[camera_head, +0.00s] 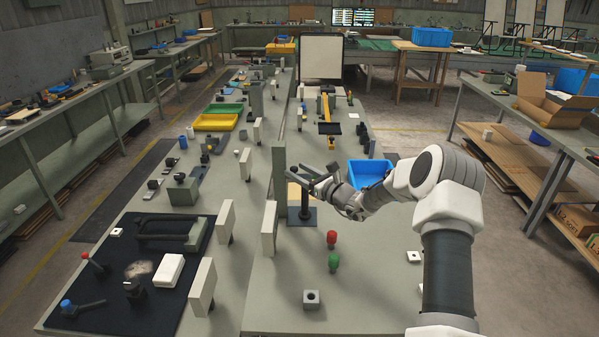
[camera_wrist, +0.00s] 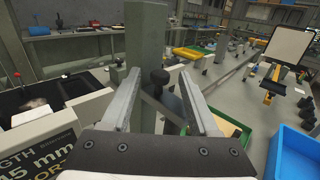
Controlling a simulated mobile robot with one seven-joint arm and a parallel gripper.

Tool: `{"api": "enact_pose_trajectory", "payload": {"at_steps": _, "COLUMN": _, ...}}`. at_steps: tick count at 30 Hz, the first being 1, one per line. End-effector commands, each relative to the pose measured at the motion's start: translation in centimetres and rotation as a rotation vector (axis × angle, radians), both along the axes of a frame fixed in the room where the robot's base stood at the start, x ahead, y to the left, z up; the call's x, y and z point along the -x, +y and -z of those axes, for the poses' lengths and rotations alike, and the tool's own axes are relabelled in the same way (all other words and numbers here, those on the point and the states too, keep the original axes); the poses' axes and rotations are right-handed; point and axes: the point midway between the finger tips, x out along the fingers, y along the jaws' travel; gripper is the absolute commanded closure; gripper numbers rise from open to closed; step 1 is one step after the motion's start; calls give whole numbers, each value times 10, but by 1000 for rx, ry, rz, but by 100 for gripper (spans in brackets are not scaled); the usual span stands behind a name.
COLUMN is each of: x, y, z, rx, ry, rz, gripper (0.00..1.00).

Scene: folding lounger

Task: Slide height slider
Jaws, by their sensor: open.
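A grey upright post (camera_head: 279,175) stands in the middle of the workbench; a grey upright also rises behind the fingers in the wrist view (camera_wrist: 147,40). A dark round-topped knob (camera_wrist: 160,77) shows between the fingertips, with a dark part below it. I cannot tell for sure which part is the height slider. In the head view, a dark stand (camera_head: 301,213) on a black base is just below the fingers. My gripper (camera_head: 311,174) is open and points left toward the post. In the wrist view its fingers (camera_wrist: 161,75) are apart, and I cannot tell whether they touch the knob.
A blue bin (camera_head: 369,172) is behind my arm. White upright panels (camera_head: 268,230) line the bench left of the post. A black mat (camera_head: 150,290) holds several parts.

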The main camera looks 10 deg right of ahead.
Motion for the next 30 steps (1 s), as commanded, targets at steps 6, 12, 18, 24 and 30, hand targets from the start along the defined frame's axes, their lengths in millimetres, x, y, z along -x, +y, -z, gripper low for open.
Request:
{"api": "enact_pose_trajectory", "payload": {"at_steps": 6, "x": 0, "y": 0, "z": 0, "rx": 0, "ry": 0, "rz": 0, "gripper": 66}}
{"api": "enact_pose_trajectory", "payload": {"at_steps": 12, "x": 0, "y": 0, "z": 0, "rx": 0, "ry": 0, "rz": 0, "gripper": 100}}
{"api": "enact_pose_trajectory", "payload": {"at_steps": 18, "x": 0, "y": 0, "z": 0, "rx": 0, "ry": 0, "rz": 0, "gripper": 100}}
{"api": "enact_pose_trajectory", "payload": {"at_steps": 24, "x": 0, "y": 0, "z": 0, "rx": -1, "ry": -1, "rz": 0, "gripper": 100}}
{"api": "enact_pose_trajectory", "payload": {"at_steps": 30, "x": 0, "y": 0, "z": 0, "rx": -1, "ry": -1, "rz": 0, "gripper": 100}}
